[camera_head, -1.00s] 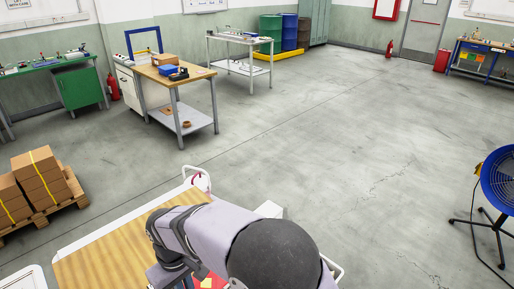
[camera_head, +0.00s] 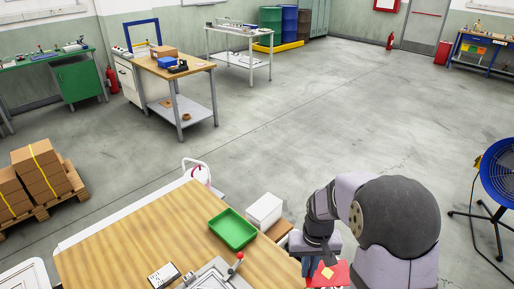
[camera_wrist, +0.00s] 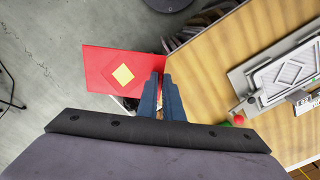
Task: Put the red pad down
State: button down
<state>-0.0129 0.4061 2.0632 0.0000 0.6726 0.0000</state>
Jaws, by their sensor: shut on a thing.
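The red pad (camera_wrist: 105,66) is flat, with a pale yellow square (camera_wrist: 123,74) on its face. In the wrist view my gripper (camera_wrist: 162,88) is shut on the pad's edge with its blue fingers. The head view shows the pad (camera_head: 341,271) under my arm at the lower right, by the right side of the wooden table (camera_head: 130,245). My gripper (camera_head: 308,266) is partly hidden there by the arm. In the wrist view the pad extends out past the table edge. I cannot tell its height or whether it touches anything below.
A green tray (camera_head: 232,230) sits on the table, with a white box (camera_head: 264,209) beside it. A metal fixture with a red knob (camera_head: 239,256) stands at the table's front. In the wrist view a row of thin items (camera_wrist: 196,30) lies beside the table edge.

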jog(key=shift+d, duration=0.25)
jog(key=shift+w+a, duration=0.2)
jog(key=shift+w, duration=0.25)
jog(key=w+a+r+n+b, duration=0.1)
jog(key=w+a+n+b, duration=0.1)
jog(key=w+a+n, duration=0.75)
notch_tip(320, 180, up, 3)
jog(key=n+b, duration=0.3)
jog(key=n, duration=1.4)
send_over(245, 233)
jog(key=s, duration=0.3)
jog(key=shift+d+f+p, duration=0.1)
jog(key=shift+f+p, duration=1.55)
jog(key=shift+f, duration=3.45)
jog(key=shift+f, duration=0.15)
jog(key=c, duration=1.9)
grip_release()
